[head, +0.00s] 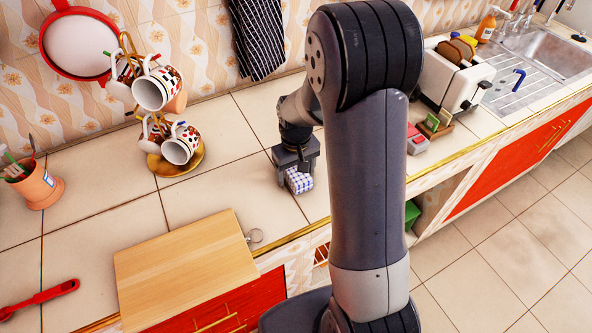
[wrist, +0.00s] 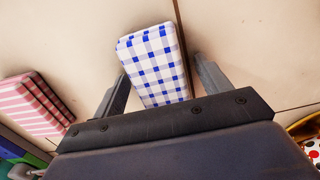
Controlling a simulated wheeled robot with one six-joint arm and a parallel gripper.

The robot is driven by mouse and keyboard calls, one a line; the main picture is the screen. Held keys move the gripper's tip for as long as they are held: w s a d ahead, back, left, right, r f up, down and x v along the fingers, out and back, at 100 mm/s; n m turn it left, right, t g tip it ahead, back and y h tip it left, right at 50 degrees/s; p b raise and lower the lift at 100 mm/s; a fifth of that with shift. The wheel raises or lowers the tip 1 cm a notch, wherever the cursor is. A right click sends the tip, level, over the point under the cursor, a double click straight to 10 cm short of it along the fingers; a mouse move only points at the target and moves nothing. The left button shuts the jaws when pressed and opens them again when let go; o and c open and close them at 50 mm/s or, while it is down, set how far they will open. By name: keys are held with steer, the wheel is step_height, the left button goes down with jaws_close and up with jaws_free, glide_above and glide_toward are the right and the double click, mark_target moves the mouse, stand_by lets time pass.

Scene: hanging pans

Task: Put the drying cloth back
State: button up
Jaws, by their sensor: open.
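A folded blue-and-white checked cloth (head: 299,181) lies on the tiled counter near its front edge. My gripper (head: 297,173) is over it, pointing down. In the wrist view the checked cloth (wrist: 155,65) sits between the two open fingers of my gripper (wrist: 160,75), with a gap on both sides. Its near end is hidden by the gripper body. A red-and-white striped folded cloth (wrist: 35,102) lies to the left in the wrist view; it also appears in the head view (head: 417,139), right of my arm. A dark striped cloth (head: 258,38) hangs on the wall.
A mug tree with several mugs (head: 155,90) stands behind left. A wooden board (head: 185,268) lies at the front left, with an orange pot (head: 33,187) farther left. A toaster (head: 462,82), a small wooden holder (head: 434,126) and the sink (head: 548,52) are right. The counter behind the board is bare.

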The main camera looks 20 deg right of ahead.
step_height(320, 180, up, 12)
steer(key=shift+r+b, duration=0.15)
steer(key=shift+b, duration=0.2)
stand_by(0.5)
